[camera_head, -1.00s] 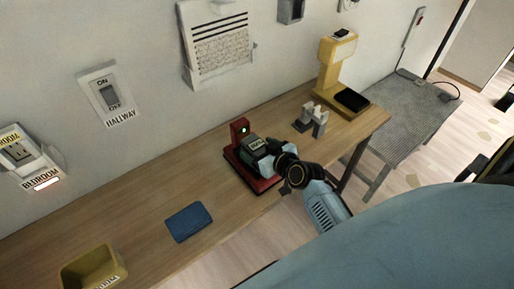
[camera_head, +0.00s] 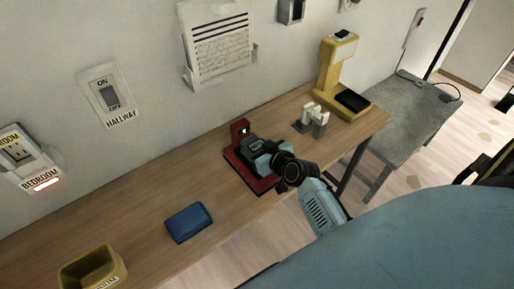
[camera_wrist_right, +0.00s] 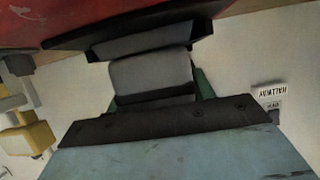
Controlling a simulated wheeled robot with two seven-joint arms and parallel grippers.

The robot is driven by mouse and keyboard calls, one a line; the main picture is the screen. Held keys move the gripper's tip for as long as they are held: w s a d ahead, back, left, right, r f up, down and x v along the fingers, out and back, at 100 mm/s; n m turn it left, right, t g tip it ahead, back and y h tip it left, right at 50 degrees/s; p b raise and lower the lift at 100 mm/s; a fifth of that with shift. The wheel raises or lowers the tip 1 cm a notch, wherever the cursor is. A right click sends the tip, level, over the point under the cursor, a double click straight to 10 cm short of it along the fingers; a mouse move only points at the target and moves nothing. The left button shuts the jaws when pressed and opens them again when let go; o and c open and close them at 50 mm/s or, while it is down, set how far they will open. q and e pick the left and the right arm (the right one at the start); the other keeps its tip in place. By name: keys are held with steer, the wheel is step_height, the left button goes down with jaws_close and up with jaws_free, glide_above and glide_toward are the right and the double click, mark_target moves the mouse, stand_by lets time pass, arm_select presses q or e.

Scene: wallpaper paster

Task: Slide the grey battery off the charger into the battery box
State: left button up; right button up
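The grey battery (camera_head: 257,144), dark with a small label on top, sits on the red charger (camera_head: 236,160) on the wooden table. A small green light shows on the charger's upright part. My right gripper (camera_head: 268,158) is at the battery's near right end. In the right wrist view, a grey block (camera_wrist_right: 150,76), the battery's end, lies between the two dark finger pads (camera_wrist_right: 153,82), which appear closed on it. Red charger surface (camera_wrist_right: 45,22) shows above. An open yellow box (camera_head: 93,250) with a partly cut-off label stands at the lower left. My left gripper is not in view.
A blue flat case (camera_head: 189,222) lies on the table (camera_head: 140,215) between charger and yellow box. A small grey-white stand (camera_head: 311,121) and a yellow device (camera_head: 328,70) are at the right. The wall with switches runs behind. The table between the blue case and wall is clear.

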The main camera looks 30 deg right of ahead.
steer(key=c, duration=0.5)
steer(key=shift+s+d+p, duration=0.15)
steer(key=shift+s+p, duration=0.2)
steer(key=shift+s, duration=1.2)
steer(key=shift+s+d+p, duration=0.1)
steer(key=shift+s+p, duration=0.2)
steer(key=shift+s, duration=1.25)
steer(key=shift+s+d, duration=0.15)
steer(key=shift+s, duration=1.65)
steer(key=shift+p, duration=0.3)
steer(key=shift+s+d, duration=0.15)
steer(key=shift+s, duration=1.8)
steer(key=shift+r, duration=0.1)
